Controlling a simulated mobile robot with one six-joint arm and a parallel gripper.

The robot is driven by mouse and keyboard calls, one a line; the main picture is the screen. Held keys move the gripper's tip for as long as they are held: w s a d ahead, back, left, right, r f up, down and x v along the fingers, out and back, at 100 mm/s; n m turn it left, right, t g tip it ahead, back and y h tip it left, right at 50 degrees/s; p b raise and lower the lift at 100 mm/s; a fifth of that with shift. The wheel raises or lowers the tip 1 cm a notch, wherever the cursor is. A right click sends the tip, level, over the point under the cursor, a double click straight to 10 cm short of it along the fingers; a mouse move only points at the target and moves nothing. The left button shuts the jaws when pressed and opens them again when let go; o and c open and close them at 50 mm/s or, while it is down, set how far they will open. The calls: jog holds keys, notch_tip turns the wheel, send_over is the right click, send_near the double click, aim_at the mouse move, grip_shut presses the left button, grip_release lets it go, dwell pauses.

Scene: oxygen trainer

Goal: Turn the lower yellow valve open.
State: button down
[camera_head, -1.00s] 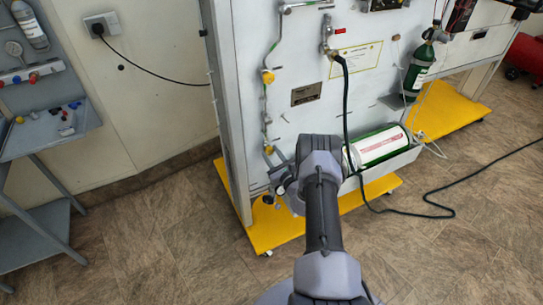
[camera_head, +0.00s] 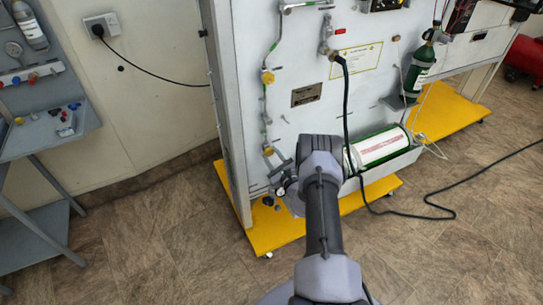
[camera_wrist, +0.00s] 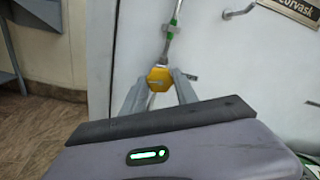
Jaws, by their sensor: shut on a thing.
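The lower yellow valve (camera_head: 268,151) sits low on the thin pipe at the left of the white panel. In the wrist view the yellow valve (camera_wrist: 160,77) shows its face between my two fingers. My gripper (camera_head: 275,160) is at the valve, and in the wrist view my gripper (camera_wrist: 160,82) is shut on it. The fingers reach in from both sides. The exact contact at the fingertips is partly hidden. The upper yellow valve (camera_head: 267,77) is higher on the same pipe, clear of my gripper.
A pressure gauge (camera_head: 280,191) is just below my gripper. A green and white cylinder (camera_head: 380,147) lies in a tray to the right, with a dark hose (camera_head: 347,110) hanging before it. A grey trolley (camera_head: 45,135) stands at the left. The floor between is clear.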

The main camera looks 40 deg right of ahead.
jog(key=c, duration=0.9)
grip_release()
jog(key=shift+c, duration=0.2)
jog(key=p+v, duration=0.6)
jog(key=v, duration=1.1)
jog(key=shift+s+a, duration=0.15)
